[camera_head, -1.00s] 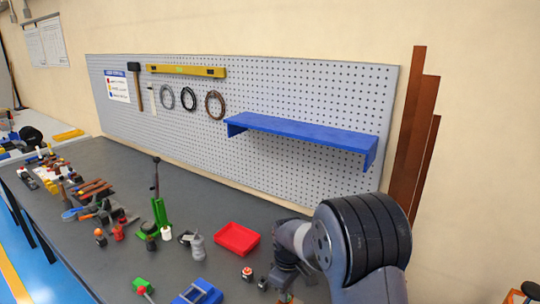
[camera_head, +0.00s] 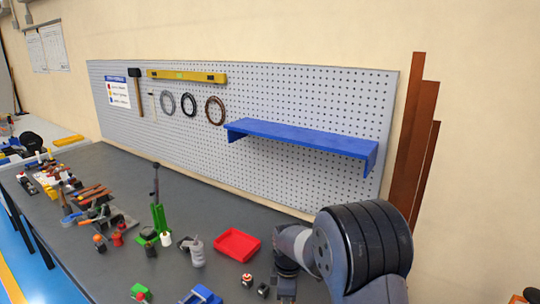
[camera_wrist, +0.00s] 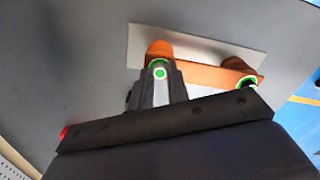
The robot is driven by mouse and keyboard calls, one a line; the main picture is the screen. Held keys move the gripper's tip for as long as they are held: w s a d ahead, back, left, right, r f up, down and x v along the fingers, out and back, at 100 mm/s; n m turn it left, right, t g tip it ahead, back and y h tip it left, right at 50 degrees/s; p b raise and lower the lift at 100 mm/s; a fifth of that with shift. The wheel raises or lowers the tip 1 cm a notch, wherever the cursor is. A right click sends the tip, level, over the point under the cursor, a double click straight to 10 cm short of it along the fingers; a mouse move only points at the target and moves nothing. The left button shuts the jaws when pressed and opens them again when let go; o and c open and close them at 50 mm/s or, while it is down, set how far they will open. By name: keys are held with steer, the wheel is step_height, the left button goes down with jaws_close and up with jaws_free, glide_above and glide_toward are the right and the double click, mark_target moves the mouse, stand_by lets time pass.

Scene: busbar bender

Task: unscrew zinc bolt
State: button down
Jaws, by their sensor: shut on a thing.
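In the wrist view my gripper (camera_wrist: 160,88) reaches down over an orange-brown bar (camera_wrist: 208,75) on a white plate (camera_wrist: 225,53). Its fingers are close together at the bar's left end, shut on a small pale round part ringed in green, which looks like the zinc bolt (camera_wrist: 160,73). The fingers hide most of it, so its head and thread cannot be made out. A second green-ringed part (camera_wrist: 248,82) stands at the bar's right end, clear of the fingers. In the head view the arm hides this work spot and my fingertips.
In the head view a red tray (camera_head: 238,245) lies on the grey bench, with a green-based upright tool (camera_head: 157,225), a blue object (camera_head: 203,295) and several small parts to its left. A blue shelf (camera_head: 300,136) juts from the pegboard behind. Bare bench lies behind the tray.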

steer(key=n, duration=0.5)
steer(key=shift+n, duration=0.3)
steer(key=n, duration=0.5)
steer(key=shift+n, duration=0.3)
steer(key=c, duration=1.6)
jaws_free()
steer(key=shift+r, duration=0.1)
steer(key=shift+c, duration=0.2)
steer(key=m, duration=0.5)
steer(key=shift+m, duration=0.4)
